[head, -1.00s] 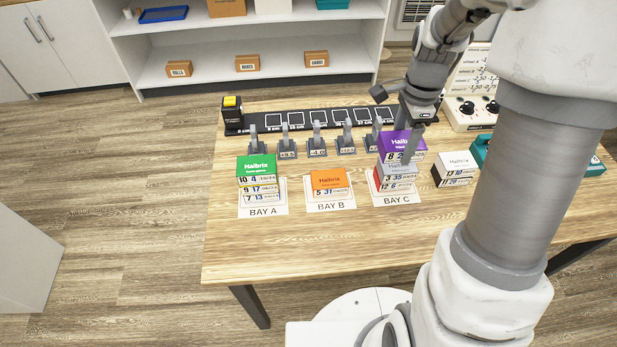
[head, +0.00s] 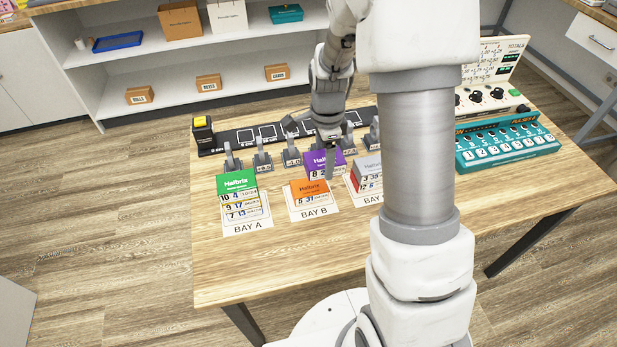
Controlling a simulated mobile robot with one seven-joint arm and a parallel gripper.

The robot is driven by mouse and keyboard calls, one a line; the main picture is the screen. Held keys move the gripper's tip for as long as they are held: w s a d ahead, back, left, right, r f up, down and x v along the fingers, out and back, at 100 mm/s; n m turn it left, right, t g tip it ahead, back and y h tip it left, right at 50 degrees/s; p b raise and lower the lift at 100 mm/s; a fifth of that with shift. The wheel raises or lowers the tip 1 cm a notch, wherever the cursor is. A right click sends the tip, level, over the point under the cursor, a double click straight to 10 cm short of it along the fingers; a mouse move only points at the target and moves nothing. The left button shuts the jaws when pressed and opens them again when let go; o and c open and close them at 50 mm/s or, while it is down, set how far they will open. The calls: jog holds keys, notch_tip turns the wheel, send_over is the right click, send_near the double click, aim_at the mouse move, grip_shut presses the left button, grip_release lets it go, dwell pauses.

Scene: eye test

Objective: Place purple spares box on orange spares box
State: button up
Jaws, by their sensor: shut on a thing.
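The purple spares box (head: 316,160) is in my gripper (head: 330,158), which is shut on it from above. In the head view it shows just above and behind the orange spares box (head: 308,186), a little to its right. I cannot tell how much gap lies between them. The orange box sits on the BAY B mat (head: 316,212) with its top bare. One finger of my gripper shows in front of the purple box; the other is hidden.
A stack topped by a green box (head: 236,181) stands on BAY A, left. A grey-topped stack (head: 369,166) stands on BAY C, right, partly hidden by my arm. Small grey stands (head: 263,157) line the back. A teal device (head: 508,145) stands far right. The table front is clear.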

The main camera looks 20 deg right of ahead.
aim_at(310, 158)
jog(key=a, duration=0.1)
jog(key=a+f, duration=0.2)
jog(key=shift+w+a, duration=0.2)
jog(key=shift+w, duration=0.15)
jog(key=shift+f+b, duration=0.3)
jog(key=shift+f, duration=1.75)
jog(key=shift+f, duration=0.1)
jog(key=shift+f, duration=0.15)
jog(key=o, duration=1.4)
